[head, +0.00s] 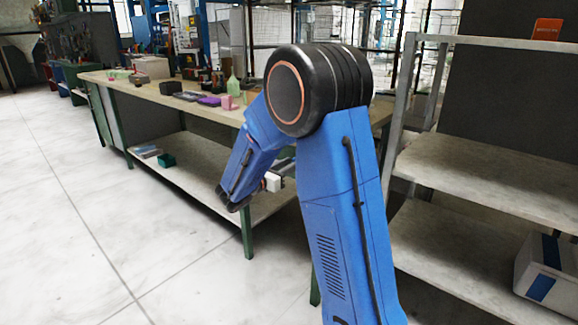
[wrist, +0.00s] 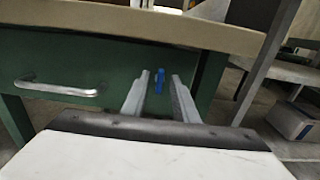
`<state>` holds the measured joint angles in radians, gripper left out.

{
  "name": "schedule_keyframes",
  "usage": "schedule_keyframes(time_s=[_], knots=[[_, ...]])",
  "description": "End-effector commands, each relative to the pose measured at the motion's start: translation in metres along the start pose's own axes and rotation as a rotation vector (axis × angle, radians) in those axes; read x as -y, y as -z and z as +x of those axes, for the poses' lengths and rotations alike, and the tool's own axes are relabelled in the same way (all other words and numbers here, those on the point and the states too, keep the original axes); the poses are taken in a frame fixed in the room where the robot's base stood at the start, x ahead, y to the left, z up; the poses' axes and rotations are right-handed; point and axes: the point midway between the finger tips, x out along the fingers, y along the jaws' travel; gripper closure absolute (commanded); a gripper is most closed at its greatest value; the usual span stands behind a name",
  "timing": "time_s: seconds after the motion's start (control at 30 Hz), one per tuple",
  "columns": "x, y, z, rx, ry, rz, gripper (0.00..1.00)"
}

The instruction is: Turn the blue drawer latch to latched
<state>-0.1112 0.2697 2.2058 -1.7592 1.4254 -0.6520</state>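The blue drawer latch (wrist: 159,80) shows in the wrist view on the green drawer front (wrist: 75,70), near its right end. It looks small and roughly upright. My gripper (wrist: 160,76) points at the drawer front with its two grey fingers apart. The latch shows in the gap between the fingertips, and I cannot tell whether they touch it. A silver drawer handle (wrist: 55,86) is on the left of the drawer front. In the head view my blue arm hides the latch and the drawer.
The workbench top (head: 150,92) carries a green bottle (head: 233,86), a pink block (head: 227,102) and other items. Its lower shelf (head: 200,165) holds a green box (head: 166,160). A metal shelf unit (head: 480,165) stands at the right with a white-blue box (head: 545,270). Floor at left is clear.

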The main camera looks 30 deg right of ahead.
Motion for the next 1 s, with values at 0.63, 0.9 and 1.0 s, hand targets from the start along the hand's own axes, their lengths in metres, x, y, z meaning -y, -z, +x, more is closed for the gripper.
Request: schedule_keyframes(time_s=[0.63,0.9,1.0], knots=[[0.0,0.0003,-0.0001,-0.001,0.0,-0.014,1.0],[-0.0004,0.0004,-0.0001,-0.001,0.0,-0.126,1.0],[-0.0008,0.0005,-0.0001,-0.001,0.0,-0.2,1.0]])
